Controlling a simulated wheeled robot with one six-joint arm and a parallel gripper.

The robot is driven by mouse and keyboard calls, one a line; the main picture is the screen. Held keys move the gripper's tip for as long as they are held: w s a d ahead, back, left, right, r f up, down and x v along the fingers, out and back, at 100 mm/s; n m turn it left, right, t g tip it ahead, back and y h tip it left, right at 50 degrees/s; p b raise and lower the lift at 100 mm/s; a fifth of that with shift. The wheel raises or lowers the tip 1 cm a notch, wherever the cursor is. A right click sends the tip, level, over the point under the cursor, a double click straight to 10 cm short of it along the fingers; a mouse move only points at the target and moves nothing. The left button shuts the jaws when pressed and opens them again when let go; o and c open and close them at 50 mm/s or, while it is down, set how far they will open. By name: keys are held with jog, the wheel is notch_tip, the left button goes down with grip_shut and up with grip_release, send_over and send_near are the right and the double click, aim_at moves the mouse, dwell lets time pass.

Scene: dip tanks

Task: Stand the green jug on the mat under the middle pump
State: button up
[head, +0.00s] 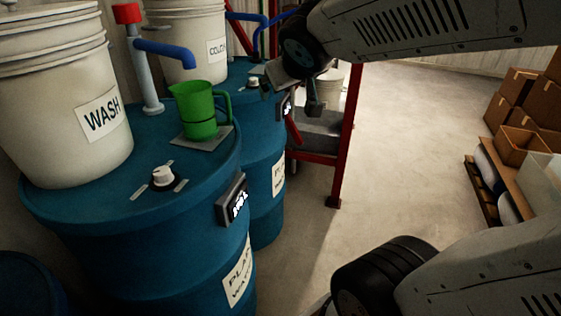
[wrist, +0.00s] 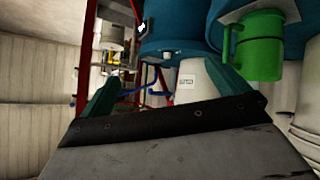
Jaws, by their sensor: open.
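The green jug (head: 197,112) stands upright on a grey square mat (head: 212,143) on top of a blue drum. Its handle points right. The blue spout (head: 165,50) of a pump with a red top (head: 127,13) ends just above the jug's mouth. My gripper (head: 287,92) is open and empty, to the right of the jug and apart from it. In the wrist view the jug (wrist: 258,47) is at the upper right, outside the open fingers (wrist: 165,84). Its handle faces left there.
A white WASH bucket (head: 62,95) and a dial (head: 162,177) share the drum (head: 90,225) with the jug. Another drum (head: 262,170) with a white bucket (head: 187,40) stands behind. A red frame (head: 346,140) is beyond. Boxes (head: 515,95) stand far right; the floor between is clear.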

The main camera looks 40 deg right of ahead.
jog(key=s+a+f+g+y, duration=0.2)
jog(key=s+a+f+g, duration=0.2)
jog(key=s, duration=0.5)
jog(key=s+a+f+n+g+y, duration=0.1)
jog(key=s+a+f+g+y, duration=0.1)
jog(key=s+a, duration=0.4)
jog(key=s+f+g, duration=0.1)
jog(key=s+g, duration=0.1)
jog(key=s, duration=0.2)
jog(key=shift+a+f+y, duration=0.4)
jog(key=shift+w, duration=0.1)
